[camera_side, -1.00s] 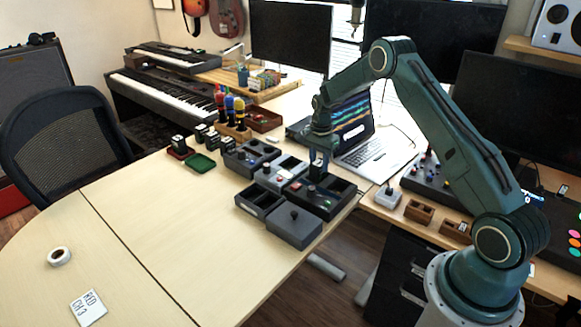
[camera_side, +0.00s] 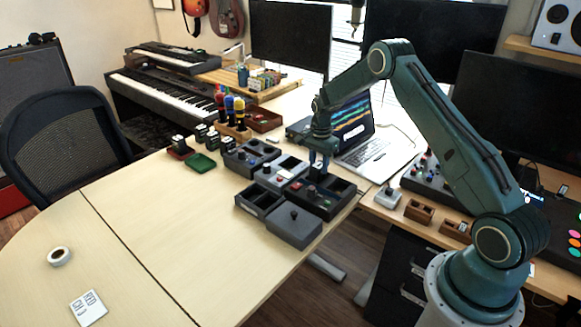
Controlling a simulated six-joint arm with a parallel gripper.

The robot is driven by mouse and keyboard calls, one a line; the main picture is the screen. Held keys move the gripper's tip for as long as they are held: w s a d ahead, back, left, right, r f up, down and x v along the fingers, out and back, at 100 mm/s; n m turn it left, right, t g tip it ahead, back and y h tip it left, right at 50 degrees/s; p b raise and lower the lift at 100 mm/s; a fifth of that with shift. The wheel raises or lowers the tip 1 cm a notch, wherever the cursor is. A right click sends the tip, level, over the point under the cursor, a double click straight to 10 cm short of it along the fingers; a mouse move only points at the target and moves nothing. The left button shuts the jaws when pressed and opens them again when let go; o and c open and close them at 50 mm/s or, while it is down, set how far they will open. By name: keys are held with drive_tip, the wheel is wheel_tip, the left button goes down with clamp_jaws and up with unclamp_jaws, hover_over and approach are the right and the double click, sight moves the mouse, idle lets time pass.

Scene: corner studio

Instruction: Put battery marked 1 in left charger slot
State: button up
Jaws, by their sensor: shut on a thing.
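My gripper (camera_side: 319,164) points down at the right end of the table. It is shut on a small dark block, likely a battery (camera_side: 316,176); its marking is too small to read. The block is at the left part of a black two-bay box (camera_side: 325,207), which looks like the charger. I cannot tell how deep the block sits in the bay, as the fingers and box walls hide its lower part. The right bay of that box looks empty. Several dark batteries with pale tops (camera_side: 212,138) stand at the back left.
Other grey boxes (camera_side: 247,157) crowd beside the charger, with an open tray (camera_side: 259,199) and a closed box (camera_side: 294,226) in front. The front left tabletop is mostly clear.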

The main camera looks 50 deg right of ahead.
sight(319, 165)
drive_tip(key=shift+f, duration=0.15)
drive_tip(key=o, duration=0.9)
wheel_tip(319, 165, up, 11)
idle(1.3)
idle(0.4)
